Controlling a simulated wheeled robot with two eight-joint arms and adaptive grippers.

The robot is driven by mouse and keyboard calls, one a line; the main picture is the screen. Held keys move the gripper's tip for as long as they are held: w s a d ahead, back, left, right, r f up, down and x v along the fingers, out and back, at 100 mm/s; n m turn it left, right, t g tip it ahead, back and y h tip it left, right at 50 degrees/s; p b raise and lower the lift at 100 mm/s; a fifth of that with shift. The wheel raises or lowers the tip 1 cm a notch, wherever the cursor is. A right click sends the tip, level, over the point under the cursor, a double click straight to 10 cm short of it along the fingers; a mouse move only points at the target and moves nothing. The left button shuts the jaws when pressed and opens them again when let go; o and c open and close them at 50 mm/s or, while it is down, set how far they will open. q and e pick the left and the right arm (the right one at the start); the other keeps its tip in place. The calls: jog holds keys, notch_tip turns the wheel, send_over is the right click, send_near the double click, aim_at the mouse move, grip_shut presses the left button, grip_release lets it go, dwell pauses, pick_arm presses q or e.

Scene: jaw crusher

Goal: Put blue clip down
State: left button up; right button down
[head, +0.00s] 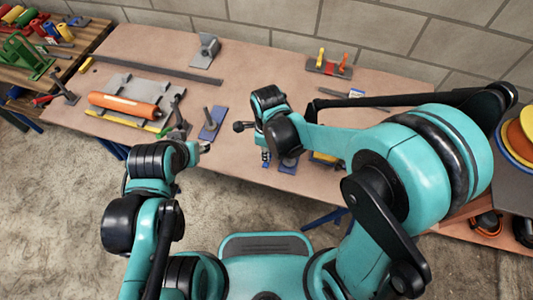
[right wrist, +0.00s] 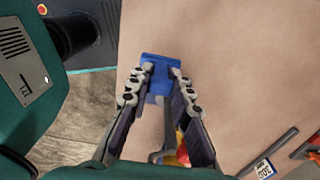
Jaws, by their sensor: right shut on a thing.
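The blue clip (right wrist: 157,62) is a flat blue piece between the fingertips of my right gripper (right wrist: 160,75) in the right wrist view. The fingers are shut on it, over the brown tabletop. In the head view my right gripper (head: 270,157) is mostly hidden by its own arm, near the front edge of the table (head: 250,95). Blue shows beside it there, and I cannot tell whether the clip touches the table. My left gripper (head: 203,147) is at the table's front edge, small and unclear.
Another blue piece with a grey post (head: 211,124) lies left of my right gripper. An orange cylinder (head: 125,104) lies on a grey plate at the left. A grey bracket (head: 205,50) and a red-and-yellow tool (head: 329,67) stand at the back.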

jog(key=shift+f+b, duration=0.35)
jog(key=shift+f, duration=0.85)
jog(key=shift+f, duration=0.2)
jog(key=c, duration=1.4)
grip_release()
jog(key=shift+o, duration=0.2)
jog(key=shift+r, duration=0.15)
